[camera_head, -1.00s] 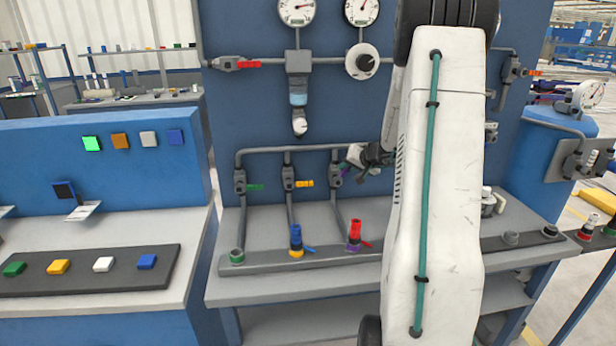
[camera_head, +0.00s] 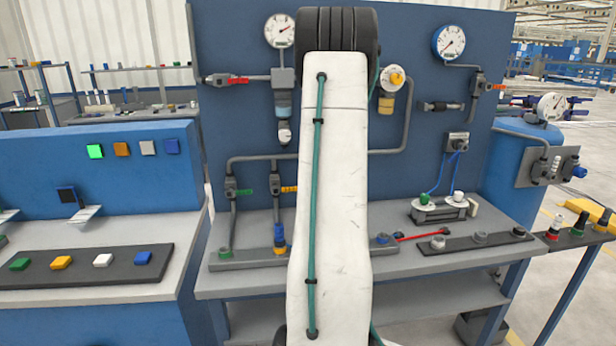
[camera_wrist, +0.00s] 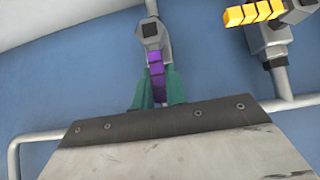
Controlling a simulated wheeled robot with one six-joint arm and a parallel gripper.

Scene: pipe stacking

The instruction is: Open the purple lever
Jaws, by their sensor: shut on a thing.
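In the wrist view, the purple lever (camera_wrist: 155,62) runs from its grey valve (camera_wrist: 151,32) down between the teal fingers of my gripper (camera_wrist: 156,86). The fingers are close on either side of the lever, and my gripper is shut on it. The lower end of the lever is partly hidden by the gripper. In the head view, my arm stands in front of the panel and hides the purple lever, its valve and my gripper.
A yellow lever (camera_wrist: 254,12) on another valve is near, at the upper right of the wrist view. In the head view, green (camera_head: 246,191) and yellow-orange (camera_head: 289,189) levers sit left of my arm. The bench holds a blue-and-yellow fitting (camera_head: 279,238) and a red-handled piece (camera_head: 417,236).

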